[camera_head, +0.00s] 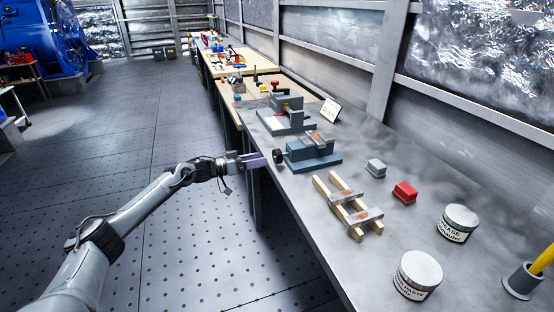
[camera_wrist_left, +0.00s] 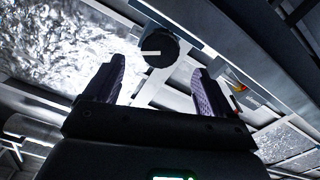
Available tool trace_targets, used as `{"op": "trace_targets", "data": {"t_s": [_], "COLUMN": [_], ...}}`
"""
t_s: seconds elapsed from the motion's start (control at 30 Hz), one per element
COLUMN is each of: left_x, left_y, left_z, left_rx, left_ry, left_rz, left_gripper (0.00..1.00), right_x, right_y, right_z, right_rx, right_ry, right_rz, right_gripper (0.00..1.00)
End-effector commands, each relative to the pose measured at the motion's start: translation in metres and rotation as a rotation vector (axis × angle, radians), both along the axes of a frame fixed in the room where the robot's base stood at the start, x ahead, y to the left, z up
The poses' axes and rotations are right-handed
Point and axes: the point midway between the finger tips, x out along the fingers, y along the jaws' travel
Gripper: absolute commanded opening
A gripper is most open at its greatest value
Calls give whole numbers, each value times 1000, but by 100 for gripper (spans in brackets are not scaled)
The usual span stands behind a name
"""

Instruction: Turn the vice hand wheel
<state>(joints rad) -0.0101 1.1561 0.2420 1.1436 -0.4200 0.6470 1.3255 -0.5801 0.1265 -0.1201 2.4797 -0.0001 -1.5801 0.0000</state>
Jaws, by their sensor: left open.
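The vice (camera_head: 312,151) is a blue-grey block on a flat base on the metal bench. Its dark round hand wheel (camera_head: 278,156) sticks out at the left end, towards the bench edge. My left gripper (camera_head: 262,159) is level with the wheel, just left of it, with purple finger pads. In the left wrist view the black wheel (camera_wrist_left: 160,52) with a pale bar shows beyond and between the open fingertips of my left gripper (camera_wrist_left: 158,68). The fingers appear apart from the wheel. My right gripper is not in view.
On the bench (camera_head: 325,225) are two wooden bars (camera_head: 322,188) bearing metal pieces, a grey block (camera_head: 376,168), a red block (camera_head: 405,192), and two tins (camera_head: 418,275), (camera_head: 457,223). Another grey fixture (camera_head: 287,115) stands behind the vice. The floor left of the bench is clear.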

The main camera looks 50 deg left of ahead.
Motion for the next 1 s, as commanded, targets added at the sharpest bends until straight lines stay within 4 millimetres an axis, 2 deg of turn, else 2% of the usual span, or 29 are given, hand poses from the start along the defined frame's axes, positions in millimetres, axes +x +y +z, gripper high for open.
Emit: {"op": "trace_targets", "data": {"t_s": [0.23, 0.6, 1.0], "left_x": [27, 59, 75], "left_y": [-7, -16, -21], "left_z": [0, -1, -1], "left_rx": [2, 0, 1], "left_ry": [-4, -2, 1], "left_rz": [1, 1, 0], "left_gripper": [84, 84, 84], "right_x": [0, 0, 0], "right_y": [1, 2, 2], "right_z": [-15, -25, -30], "right_rx": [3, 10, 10], "right_ry": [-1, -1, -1], "right_rz": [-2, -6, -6], "right_gripper": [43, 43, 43]}}
